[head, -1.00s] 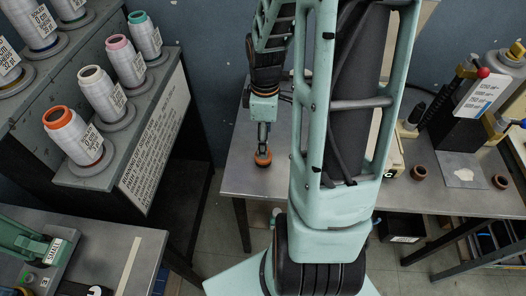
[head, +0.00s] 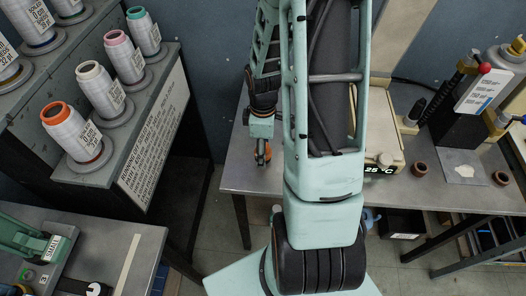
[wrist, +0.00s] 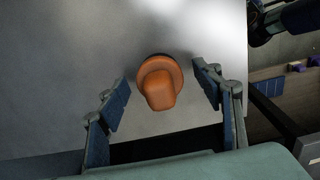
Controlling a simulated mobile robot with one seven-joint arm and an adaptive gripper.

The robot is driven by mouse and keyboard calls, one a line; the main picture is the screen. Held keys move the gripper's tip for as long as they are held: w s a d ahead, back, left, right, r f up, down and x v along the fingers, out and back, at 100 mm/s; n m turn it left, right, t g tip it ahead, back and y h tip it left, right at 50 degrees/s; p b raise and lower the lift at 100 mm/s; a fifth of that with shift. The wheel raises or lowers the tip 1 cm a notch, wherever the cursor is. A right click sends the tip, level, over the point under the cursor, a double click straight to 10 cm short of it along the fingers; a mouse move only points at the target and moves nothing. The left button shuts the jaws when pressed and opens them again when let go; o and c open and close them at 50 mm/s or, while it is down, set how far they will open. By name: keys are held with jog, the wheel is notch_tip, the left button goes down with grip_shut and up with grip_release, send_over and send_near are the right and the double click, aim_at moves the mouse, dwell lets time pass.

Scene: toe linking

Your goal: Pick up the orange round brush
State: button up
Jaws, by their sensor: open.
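The orange round brush (wrist: 159,82) stands on the grey table near its edge, seen from above in the wrist view. My gripper (wrist: 163,93) is open, with one blue-padded finger on each side of the brush and a visible gap on both sides.
The grey table (head: 240,176) also bears a beige box with a temperature display (head: 375,140) and two small brown rings (head: 419,168) to the right. A rack of thread spools (head: 75,137) stands at the left. My arm hides the table's middle.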

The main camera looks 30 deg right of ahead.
jog(key=shift+c, duration=0.3)
jog(key=c, duration=1.2)
jog(key=shift+c, duration=0.2)
